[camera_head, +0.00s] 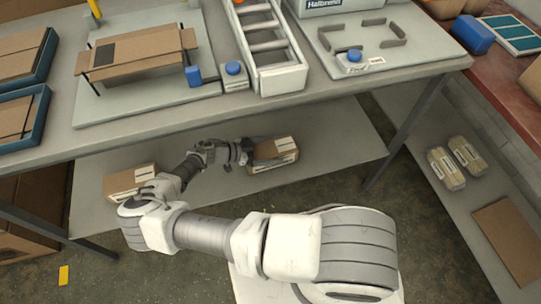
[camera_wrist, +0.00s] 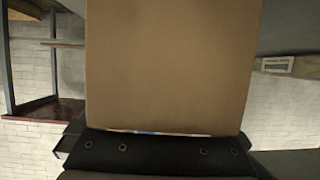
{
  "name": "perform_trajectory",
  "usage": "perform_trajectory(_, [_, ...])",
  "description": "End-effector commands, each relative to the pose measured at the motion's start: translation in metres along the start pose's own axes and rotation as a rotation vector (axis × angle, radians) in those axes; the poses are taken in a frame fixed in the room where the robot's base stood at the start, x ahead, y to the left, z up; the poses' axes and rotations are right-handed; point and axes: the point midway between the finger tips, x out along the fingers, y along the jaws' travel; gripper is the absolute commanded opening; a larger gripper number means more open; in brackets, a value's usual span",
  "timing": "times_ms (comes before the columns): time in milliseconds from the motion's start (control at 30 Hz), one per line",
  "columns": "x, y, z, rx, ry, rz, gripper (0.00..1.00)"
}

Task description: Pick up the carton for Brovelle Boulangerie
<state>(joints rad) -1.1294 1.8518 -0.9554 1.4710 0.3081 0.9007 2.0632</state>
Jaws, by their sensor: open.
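Two brown cartons sit on the lower shelf in the head view, a left carton (camera_head: 130,183) and a right carton (camera_head: 278,153). Each has a pale label whose print is too small to read, so I cannot tell which is for Brovelle Boulangerie. My gripper (camera_head: 250,153) is at the left side of the right carton, under the table. It is open. In the wrist view a plain brown carton face (camera_wrist: 170,65) fills the middle, close in front of the dark gripper (camera_wrist: 160,145). I cannot tell whether the fingers straddle it or touch it.
The grey tabletop (camera_head: 190,115) lies above the lower shelf (camera_head: 335,130) and my arm reaches in beneath it. A table leg (camera_head: 405,130) stands right of the right carton. The shelf between the two cartons is mostly clear apart from my arm.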

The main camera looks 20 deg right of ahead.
Motion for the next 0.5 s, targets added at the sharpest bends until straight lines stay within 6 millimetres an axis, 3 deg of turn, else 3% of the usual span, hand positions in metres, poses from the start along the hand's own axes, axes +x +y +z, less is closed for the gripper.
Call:
perform_trajectory(167, [-0.0001, -0.0001, -0.0003, 0.0, 0.0, 0.0, 1.0])
perform_trajectory(500, [-0.0006, -0.0001, -0.0001, 0.0, -0.001, 0.0, 0.41])
